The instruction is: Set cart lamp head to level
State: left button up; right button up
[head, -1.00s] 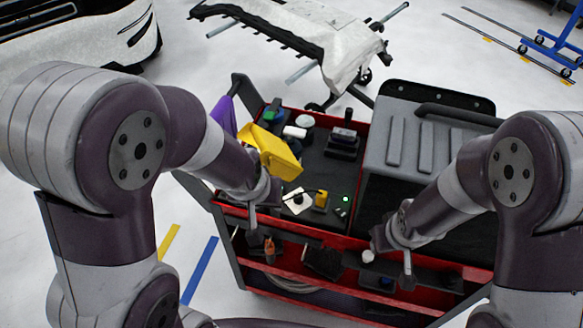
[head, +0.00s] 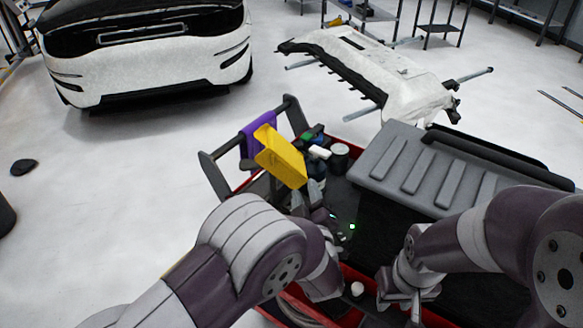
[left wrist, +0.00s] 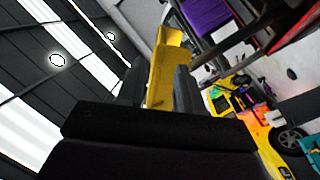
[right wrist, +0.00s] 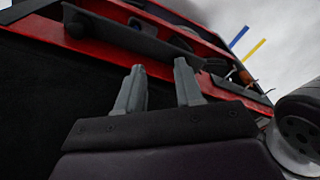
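A yellow tilted panel-like piece (head: 280,158), seemingly the cart lamp head, stands above the cart's left side near the handle. It also shows in the left wrist view (left wrist: 168,62), lined up with the gap between my left fingers. My left gripper (head: 306,192) is close to its lower right side, fingers apart; whether they touch it I cannot tell. My left arm hides much of the cart's front. My right gripper (head: 400,308) is low at the cart's front. In the right wrist view its fingers (right wrist: 158,80) are apart with nothing between them.
A purple cloth (head: 258,132) hangs on the cart handle (head: 220,178) beside the yellow piece. Small bottles and a dark cup (head: 340,155) stand behind it. A grey ribbed case (head: 440,170) fills the cart's right side.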

aim_at(300, 162)
pick_arm(q)
jog(key=w, duration=0.3)
jog(key=w+a, duration=0.1)
jog(key=w, duration=0.3)
jog(key=w+p, duration=0.1)
jog(key=w, duration=0.2)
jog(key=shift+w+a+f, duration=0.1)
jog(key=shift+w+a, duration=0.15)
grip_shut()
